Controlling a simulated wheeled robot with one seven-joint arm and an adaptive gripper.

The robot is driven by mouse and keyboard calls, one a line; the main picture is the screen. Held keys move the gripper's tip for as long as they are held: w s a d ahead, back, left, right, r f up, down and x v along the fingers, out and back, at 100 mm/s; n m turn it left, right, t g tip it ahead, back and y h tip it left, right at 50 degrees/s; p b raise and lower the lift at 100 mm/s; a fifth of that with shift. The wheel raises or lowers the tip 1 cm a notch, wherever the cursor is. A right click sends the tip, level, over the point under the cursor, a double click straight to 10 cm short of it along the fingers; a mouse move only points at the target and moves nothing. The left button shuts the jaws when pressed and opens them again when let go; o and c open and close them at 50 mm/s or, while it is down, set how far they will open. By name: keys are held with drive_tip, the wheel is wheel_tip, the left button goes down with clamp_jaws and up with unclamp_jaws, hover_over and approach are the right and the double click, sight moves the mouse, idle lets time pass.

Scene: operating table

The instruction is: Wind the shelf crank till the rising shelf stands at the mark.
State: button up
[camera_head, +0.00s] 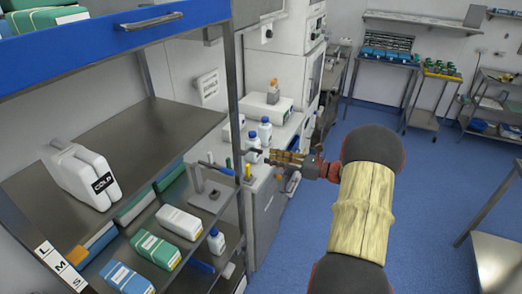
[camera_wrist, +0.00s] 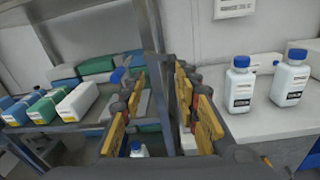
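A metal shelf (camera_head: 120,130) stands at the left in the head view, with a white jug marked COLD on it. A label strip with letters (camera_head: 60,266) is on the front left; I cannot tell if it is the mark. A grey fitting with an upright stem and thin bar (camera_head: 209,192) sits at the shelf unit's right end and may be the crank. My gripper (camera_head: 276,157) is to the right of this fitting, apart from it. In the wrist view its yellow fingers (camera_wrist: 160,116) stand apart with nothing clearly held between them. A rack post (camera_wrist: 157,75) shows beyond.
White bottles with blue caps (camera_head: 265,132) stand on the counter (camera_head: 290,128) beyond my gripper.

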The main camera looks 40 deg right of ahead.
sight(262, 152)
drive_tip(key=shift+m+t+h, duration=0.3)
drive_tip(key=shift+m, duration=0.2)
drive_tip(key=w, duration=0.4)
drive_tip(key=w+b, duration=0.1)
drive_tip(key=w, duration=0.1)
drive_tip(key=shift+w+a+f, duration=0.25)
drive_tip(key=shift+w+a, duration=0.05)
drive_tip(key=shift+a, duration=0.05)
drive_tip(key=shift+c, duration=0.7)
clamp_jaws()
